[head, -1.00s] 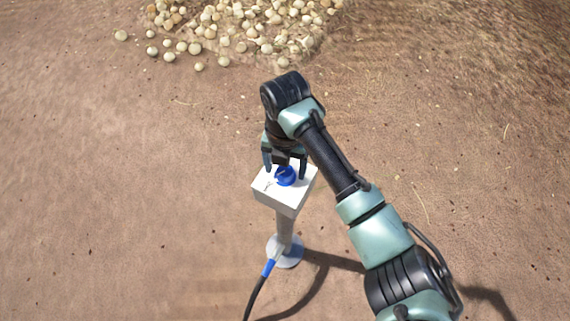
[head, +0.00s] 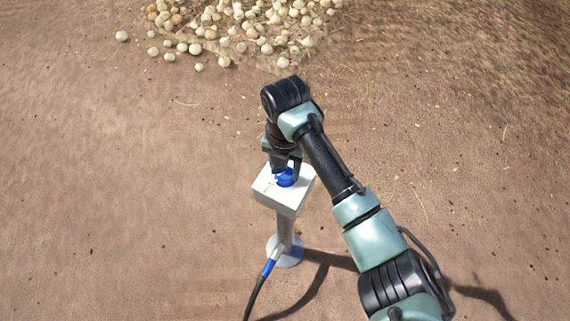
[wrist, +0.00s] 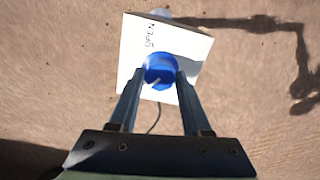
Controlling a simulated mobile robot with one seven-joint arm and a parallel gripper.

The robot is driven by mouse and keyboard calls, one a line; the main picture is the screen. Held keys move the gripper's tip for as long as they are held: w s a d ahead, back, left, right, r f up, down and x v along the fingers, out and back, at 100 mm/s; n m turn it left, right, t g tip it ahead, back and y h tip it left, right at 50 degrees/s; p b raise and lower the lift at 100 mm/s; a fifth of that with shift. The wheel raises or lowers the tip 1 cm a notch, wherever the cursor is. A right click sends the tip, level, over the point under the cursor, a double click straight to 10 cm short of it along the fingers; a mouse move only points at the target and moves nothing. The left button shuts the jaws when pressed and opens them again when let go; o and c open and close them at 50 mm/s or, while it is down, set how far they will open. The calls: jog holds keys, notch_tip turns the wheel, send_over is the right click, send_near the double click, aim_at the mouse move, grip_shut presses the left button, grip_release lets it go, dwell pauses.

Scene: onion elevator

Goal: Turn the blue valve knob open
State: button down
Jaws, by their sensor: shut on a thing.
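The blue valve knob (head: 286,178) sits on top of a white box (head: 284,200) on a grey post. In the wrist view the round knob (wrist: 160,69) shows a pale pointer line on its face, slanting toward the lower left. The word OPEN is printed on the white box top (wrist: 197,46), to the upper left of the knob. My gripper (head: 283,172) points down over the box. Its two fingers (wrist: 157,76) lie on either side of the knob and are shut on it. In the head view the fingers partly hide the knob.
The post stands on a round base (head: 285,251) on bare soil. A black hose with a blue fitting (head: 268,267) runs from the post's foot toward the bottom edge. Many onions (head: 245,25) lie piled at the back. The ground to the left is clear.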

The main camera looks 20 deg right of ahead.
jog(key=m+p, duration=0.2)
jog(key=m, duration=0.1)
jog(key=m+p, duration=0.2)
jog(key=shift+r, duration=0.25)
jog(key=m+p, duration=0.4)
jog(key=m, duration=0.2)
jog(key=shift+m, duration=0.3)
jog(key=m+p, duration=0.2)
jog(key=m, duration=0.3)
jog(key=shift+f, duration=0.1)
jog(key=m+p, duration=0.1)
jog(key=m, duration=0.5)
jog(key=shift+d, duration=0.1)
jog(key=shift+c, duration=1.8)
grip_release()
jog(key=shift+f, duration=0.1)
jog(key=shift+p, duration=0.3)
